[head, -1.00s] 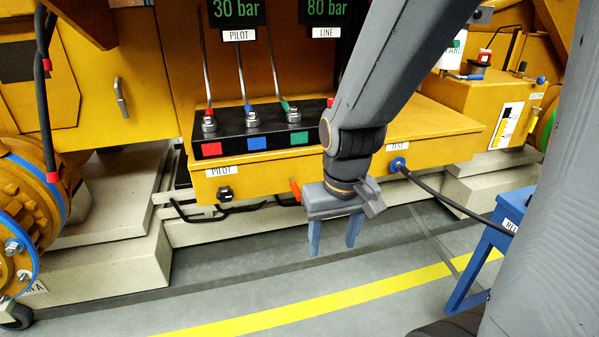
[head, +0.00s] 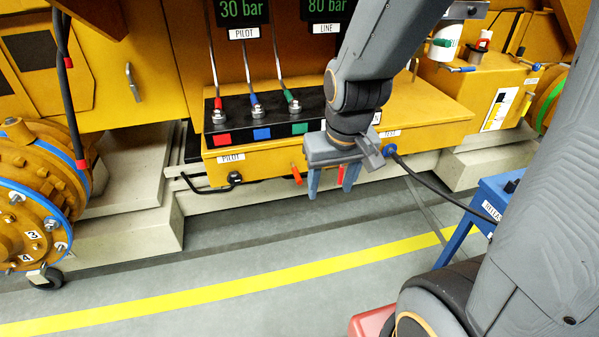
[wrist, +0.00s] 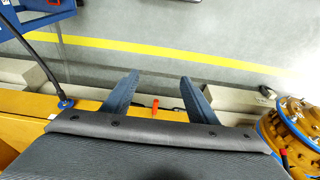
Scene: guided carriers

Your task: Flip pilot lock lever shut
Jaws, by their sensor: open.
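Two small red levers show on the front face of the yellow manifold box (head: 262,160). The left lever (head: 296,174) hangs down from the lower edge, to the right of the PILOT label (head: 231,158). The other lever (head: 341,174) shows between my fingers. One red lever (wrist: 155,104) also shows between the fingers in the wrist view. No label readable here tells which is the pilot lock lever. My gripper (head: 332,182) is open and empty, fingers pointing down in front of the box. Contact with a lever cannot be told.
A black hose runs from the blue TEST fitting (head: 390,151) towards a blue stand (head: 482,206) at right. Red, blue and green-marked hose fittings stand on the black block (head: 262,120). A flanged yellow unit (head: 38,200) is at left. The grey floor (head: 230,250) in front is clear.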

